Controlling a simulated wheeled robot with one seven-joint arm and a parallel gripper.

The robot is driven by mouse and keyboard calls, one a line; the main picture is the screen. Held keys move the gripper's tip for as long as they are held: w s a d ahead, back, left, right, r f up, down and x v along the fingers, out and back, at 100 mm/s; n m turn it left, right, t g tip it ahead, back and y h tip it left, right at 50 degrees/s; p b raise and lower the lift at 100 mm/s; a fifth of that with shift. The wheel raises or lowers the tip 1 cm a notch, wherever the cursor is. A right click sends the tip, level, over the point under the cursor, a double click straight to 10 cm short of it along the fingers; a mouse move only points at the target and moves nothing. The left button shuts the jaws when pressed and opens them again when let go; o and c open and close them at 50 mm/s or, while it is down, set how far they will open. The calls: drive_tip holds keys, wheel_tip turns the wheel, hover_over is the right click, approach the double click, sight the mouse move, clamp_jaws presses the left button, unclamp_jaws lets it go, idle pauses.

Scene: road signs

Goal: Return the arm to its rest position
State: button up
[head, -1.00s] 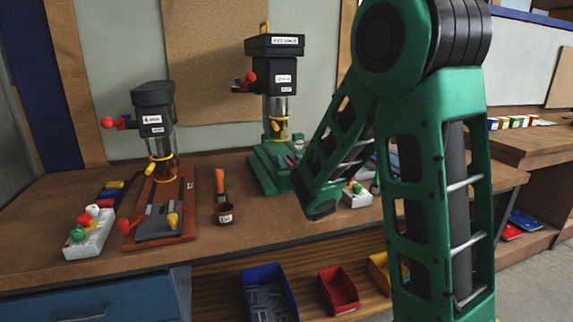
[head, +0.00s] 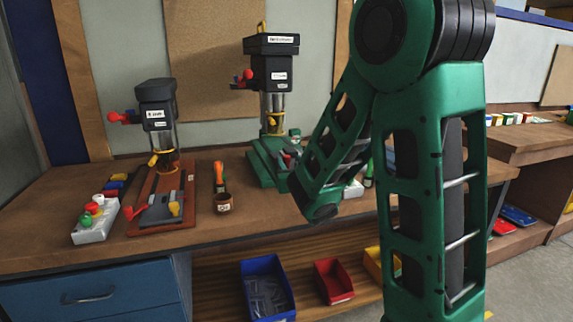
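My green arm (head: 432,190) stands on the right of the head view, bent at a large dark elbow joint near the top. Its forearm (head: 335,160) slopes down and left toward the bench and ends in a dark part above the bench's front area. My gripper cannot be made out; it is out of sight or hidden behind the forearm. Nothing held can be seen.
A wooden workbench (head: 60,235) carries a smaller drill press (head: 157,120) on a red-brown base and a larger green-based one (head: 272,75). Blue (head: 266,290) and red (head: 333,282) bins sit on the shelf below.

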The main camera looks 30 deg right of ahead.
drive_tip(key=shift+a, duration=0.1)
drive_tip(key=shift+s+r, duration=0.15)
drive_tip(key=shift+r, duration=0.2)
drive_tip(key=s+d+f+m+g, duration=0.2)
drive_tip(key=s+d+f+g, duration=0.1)
drive_tip(key=s, duration=0.2)
drive_tip(key=s+d+f+m+g+h, duration=0.1)
drive_tip(key=s+d+f+g, duration=0.15)
drive_tip(key=s, duration=0.25)
drive_tip(key=s+d+f+m+g, duration=0.2)
drive_tip(key=s+d+g, duration=0.2)
drive_tip(key=s, duration=0.2)
drive_tip(key=s+a+f+g+y, duration=0.1)
drive_tip(key=s+a+g+y, duration=0.1)
drive_tip(key=s, duration=0.6)
drive_tip(key=s+a+f+n+g+y, duration=0.1)
drive_tip(key=s+a+g+y, duration=0.1)
drive_tip(key=s, duration=0.6)
drive_tip(key=s+a+f+g+y, duration=0.1)
drive_tip(key=s+a+g, duration=0.3)
drive_tip(key=s, duration=0.4)
drive_tip(key=shift+s+a+f+n+y, duration=0.3)
drive_tip(key=shift+a+f+y, duration=0.1)
drive_tip(key=shift+a, duration=0.15)
